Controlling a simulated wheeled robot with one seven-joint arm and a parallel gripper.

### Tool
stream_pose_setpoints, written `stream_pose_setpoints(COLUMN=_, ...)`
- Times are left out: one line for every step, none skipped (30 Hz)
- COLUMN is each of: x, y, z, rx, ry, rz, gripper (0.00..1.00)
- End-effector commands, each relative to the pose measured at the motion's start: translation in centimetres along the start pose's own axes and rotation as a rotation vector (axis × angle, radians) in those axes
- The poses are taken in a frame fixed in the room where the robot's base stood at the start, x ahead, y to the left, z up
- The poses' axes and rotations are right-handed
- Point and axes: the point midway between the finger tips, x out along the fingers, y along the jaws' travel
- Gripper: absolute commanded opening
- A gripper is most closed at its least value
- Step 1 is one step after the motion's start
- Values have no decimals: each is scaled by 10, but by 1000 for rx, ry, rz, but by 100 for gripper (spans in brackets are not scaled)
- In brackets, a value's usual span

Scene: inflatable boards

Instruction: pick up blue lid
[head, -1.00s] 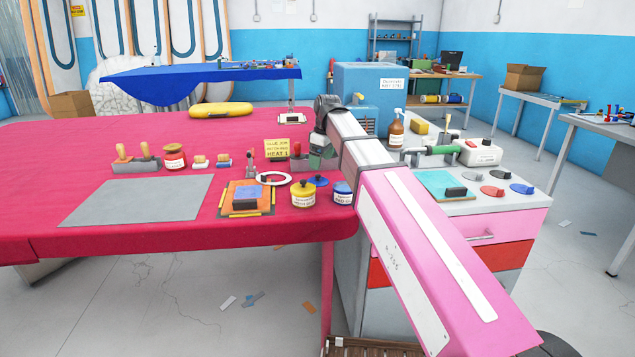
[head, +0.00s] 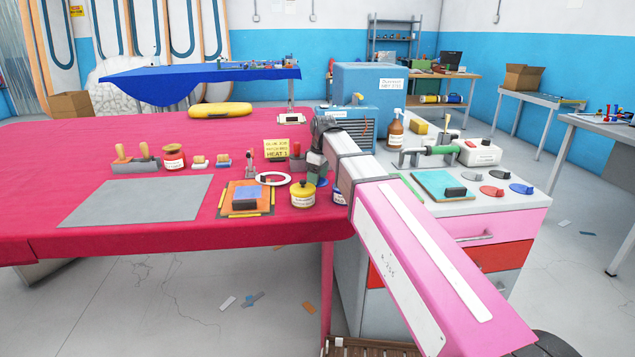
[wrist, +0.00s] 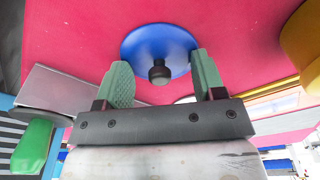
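The blue lid (wrist: 145,42), a flat round disc with a dark knob, lies on the red tabletop in the wrist view. In the head view the blue lid (head: 321,183) shows only in part behind my gripper (head: 317,170), right of the yellow-lidded jar (head: 303,198). In the wrist view my gripper (wrist: 161,62) has its two green fingers spread apart, with the knob showing in the gap between them. I cannot tell how far the fingertips are above the lid. Nothing is held.
A jar (head: 340,196) beside the lid is largely hidden by my arm. A white ring (head: 273,179) and an orange board with a blue block (head: 247,194) lie to the left. Another blue lid (head: 521,188) lies on the right cabinet top. The grey mat (head: 135,202) is bare.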

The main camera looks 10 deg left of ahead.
Motion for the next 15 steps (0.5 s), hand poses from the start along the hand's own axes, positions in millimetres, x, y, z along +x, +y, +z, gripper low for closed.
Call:
stream_pose_setpoints(x=0, y=0, z=0, rx=0, ry=0, rz=0, gripper=42)
stream_pose_setpoints(x=0, y=0, z=0, rx=0, ry=0, rz=0, gripper=36)
stream_pose_setpoints(x=0, y=0, z=0, rx=0, ry=0, rz=0, gripper=34)
stream_pose_setpoints(x=0, y=0, z=0, rx=0, ry=-1, rz=0, gripper=33)
stream_pose_setpoints(x=1, y=0, z=0, rx=0, ry=-1, rz=0, gripper=33)
stream_pose_setpoints(x=1, y=0, z=0, rx=0, ry=-1, rz=0, gripper=33)
stream_pose_setpoints(x=1, y=0, z=0, rx=0, ry=-1, rz=-1, gripper=32)
stream_pose_setpoints(x=1, y=0, z=0, rx=0, ry=-1, rz=-1, gripper=32)
stream_pose_setpoints(x=1, y=0, z=0, rx=0, ry=-1, rz=-1, gripper=32)
stream_pose_setpoints(x=1, y=0, z=0, rx=0, ry=-1, rz=-1, gripper=32)
stream_pose_setpoints(x=1, y=0, z=0, rx=0, ry=-1, rz=-1, gripper=32)
stream_pose_setpoints(x=1, y=0, z=0, rx=0, ry=-1, rz=-1, gripper=32)
stream_pose_setpoints(x=1, y=0, z=0, rx=0, ry=-1, rz=-1, gripper=32)
stream_pose_setpoints(x=1, y=0, z=0, rx=0, ry=-1, rz=-1, gripper=32)
stream_pose_setpoints(x=1, y=0, z=0, rx=0, ry=-2, rz=-1, gripper=32)
